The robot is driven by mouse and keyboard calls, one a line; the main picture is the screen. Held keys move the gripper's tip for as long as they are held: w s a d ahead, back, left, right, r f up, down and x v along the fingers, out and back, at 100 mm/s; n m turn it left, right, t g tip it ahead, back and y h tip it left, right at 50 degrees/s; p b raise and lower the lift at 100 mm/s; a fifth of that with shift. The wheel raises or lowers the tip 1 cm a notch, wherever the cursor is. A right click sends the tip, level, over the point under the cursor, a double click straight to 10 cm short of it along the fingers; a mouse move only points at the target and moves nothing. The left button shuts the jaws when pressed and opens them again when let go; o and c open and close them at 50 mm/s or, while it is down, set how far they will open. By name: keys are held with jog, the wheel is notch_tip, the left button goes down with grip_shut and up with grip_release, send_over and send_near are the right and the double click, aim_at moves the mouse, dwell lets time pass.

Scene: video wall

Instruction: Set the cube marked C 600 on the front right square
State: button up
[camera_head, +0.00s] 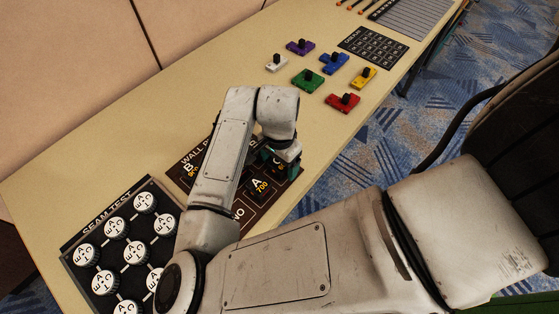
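My gripper (277,162) points down over the dark wall board (247,219), near its right end. My own wrist and forearm cover most of it, so I cannot see whether its fingers are apart or hold something. A dark block marked A 700 (260,187) shows on the board just below the gripper. A marking starting with B (189,169) shows at the board's left, partly covered by my arm. I cannot read C 600 anywhere. That cube and part of the board are hidden behind my arm or gripper.
A black seam test board (95,232) with several round white lettered pieces lies at the lower left. Several coloured knobbed pieces, including a red one (343,102), lie beyond the gripper near a dark grid card (373,46). A dark chair (515,130) stands at the right.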

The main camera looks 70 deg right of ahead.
jog(key=shift+r, duration=0.1)
notch_tip(320, 180, up, 12)
jog(key=shift+p, duration=0.45)
jog(key=shift+s, duration=0.1)
dwell(0.7)
